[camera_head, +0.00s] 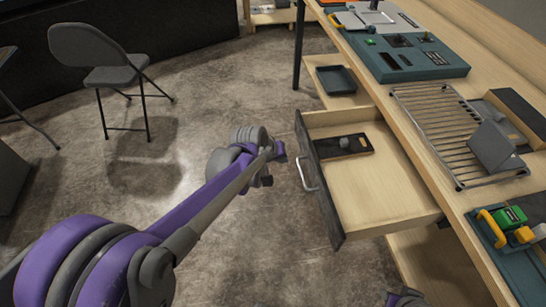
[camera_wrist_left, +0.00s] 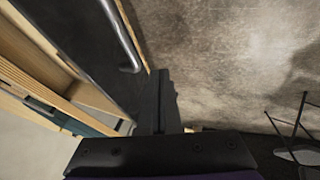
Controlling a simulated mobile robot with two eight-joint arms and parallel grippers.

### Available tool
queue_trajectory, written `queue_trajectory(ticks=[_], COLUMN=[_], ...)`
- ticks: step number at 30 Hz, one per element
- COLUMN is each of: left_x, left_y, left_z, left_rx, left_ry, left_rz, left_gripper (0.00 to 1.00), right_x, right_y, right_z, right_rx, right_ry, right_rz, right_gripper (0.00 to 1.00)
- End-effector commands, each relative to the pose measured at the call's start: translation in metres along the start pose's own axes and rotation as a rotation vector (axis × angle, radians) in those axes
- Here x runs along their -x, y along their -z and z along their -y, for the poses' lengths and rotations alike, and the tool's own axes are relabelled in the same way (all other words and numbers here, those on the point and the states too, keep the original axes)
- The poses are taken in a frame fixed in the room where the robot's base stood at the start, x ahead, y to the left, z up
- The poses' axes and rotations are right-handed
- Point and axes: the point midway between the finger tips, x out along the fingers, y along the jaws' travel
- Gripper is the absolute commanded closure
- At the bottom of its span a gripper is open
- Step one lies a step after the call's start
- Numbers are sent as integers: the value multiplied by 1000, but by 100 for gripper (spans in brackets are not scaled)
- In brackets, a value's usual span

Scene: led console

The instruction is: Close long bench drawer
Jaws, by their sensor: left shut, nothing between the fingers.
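The long bench drawer (camera_head: 385,190) is pulled out from under the wooden bench, with a dark front panel (camera_head: 322,190) and a metal bar handle (camera_head: 303,174). A dark flat piece with a small grey part (camera_head: 343,145) lies inside it. My left gripper (camera_head: 279,152) is shut and empty, just left of the drawer front near the handle, apparently not touching it. In the left wrist view the shut fingers (camera_wrist_left: 160,100) are beside the dark drawer front (camera_wrist_left: 75,40) and its handle (camera_wrist_left: 130,50). My right gripper is not seen.
The bench top carries a teal console (camera_head: 410,55), a wire rack (camera_head: 445,130) and a green and yellow device (camera_head: 510,218). A dark tray (camera_head: 336,80) sits on a lower shelf beyond the drawer. A folding chair (camera_head: 100,65) stands far left. Floor left of the drawer is clear.

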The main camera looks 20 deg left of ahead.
Motion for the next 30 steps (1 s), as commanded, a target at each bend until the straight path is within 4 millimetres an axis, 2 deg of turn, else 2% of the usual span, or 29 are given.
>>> queue_trajectory(ticks=[6, 23, 26, 30], left_x=[-12, -16, -20, -30], left_y=[-2, -2, -2, -3], left_z=[-19, -25, -34, -55], left_rx=[-2, -1, -3, -5], left_ry=[0, 0, -1, -2], left_rz=[-1, 0, 0, 2], left_gripper=[100, 100, 100, 100], right_x=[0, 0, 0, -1], right_y=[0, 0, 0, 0], right_z=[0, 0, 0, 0], right_rx=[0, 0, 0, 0], right_ry=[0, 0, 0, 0], right_rz=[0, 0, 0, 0], right_gripper=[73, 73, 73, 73])
